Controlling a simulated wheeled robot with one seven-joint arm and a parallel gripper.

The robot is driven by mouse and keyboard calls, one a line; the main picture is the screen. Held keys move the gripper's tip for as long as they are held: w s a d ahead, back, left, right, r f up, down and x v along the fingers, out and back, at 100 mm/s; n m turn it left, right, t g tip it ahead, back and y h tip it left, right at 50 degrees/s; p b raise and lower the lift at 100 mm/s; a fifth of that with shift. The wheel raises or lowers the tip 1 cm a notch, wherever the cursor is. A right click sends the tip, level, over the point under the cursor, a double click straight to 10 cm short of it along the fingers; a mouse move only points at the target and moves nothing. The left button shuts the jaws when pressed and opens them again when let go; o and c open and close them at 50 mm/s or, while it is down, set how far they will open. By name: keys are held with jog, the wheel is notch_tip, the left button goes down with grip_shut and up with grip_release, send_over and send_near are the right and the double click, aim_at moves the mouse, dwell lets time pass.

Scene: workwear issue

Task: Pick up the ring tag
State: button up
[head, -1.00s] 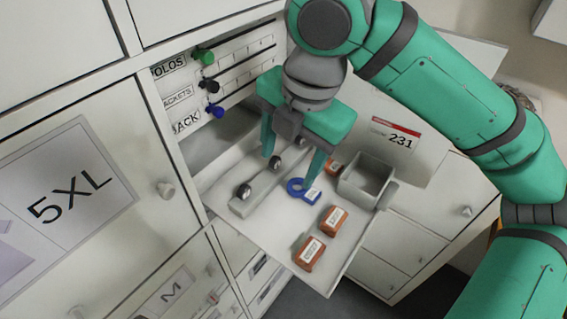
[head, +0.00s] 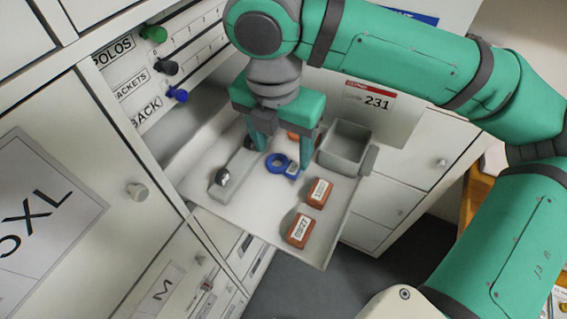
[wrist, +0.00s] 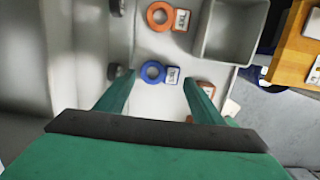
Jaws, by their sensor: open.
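A blue ring tag (head: 277,162), a ring with a white label block on one side, lies flat on the pale pull-out shelf (head: 245,205). It also shows in the wrist view (wrist: 153,72), just beyond and between my fingertips. A second, orange ring tag (wrist: 158,16) lies farther off in the wrist view; in the head view it is mostly hidden behind my finger. My gripper (head: 284,157) is open and empty, pointing down over the blue ring tag; its fingers also show in the wrist view (wrist: 158,79). I cannot tell the exact height left between them.
A grey open bin (head: 343,149) stands right of my gripper. A grey rail with dark round knobs (head: 222,177) lies to the left. Cabinet doors (head: 60,200) flank the shelf on the left.

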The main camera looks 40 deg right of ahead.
aim_at(283, 164)
jog(key=shift+d+f, duration=0.1)
jog(key=shift+f, duration=1.6)
jog(key=c, duration=0.7)
jog(key=shift+r, duration=0.1)
jog(key=shift+w+r, duration=0.1)
jog(key=shift+r, duration=0.4)
notch_tip(283, 164, up, 2)
jog(key=shift+r, duration=0.25)
jog(key=s+a+r, duration=0.2)
jog(key=s+r, duration=0.1)
jog(key=s, duration=0.1)
jog(key=s+a+r, duration=0.2)
jog(key=s+r, duration=0.1)
jog(key=s, duration=0.1)
jog(key=s+a+r, duration=0.2)
jog(key=s+r, duration=0.1)
jog(key=s, duration=0.1)
jog(key=shift+s+a+r, duration=0.15)
jog(key=shift+s+r, duration=0.05)
jog(key=shift+s, duration=0.1)
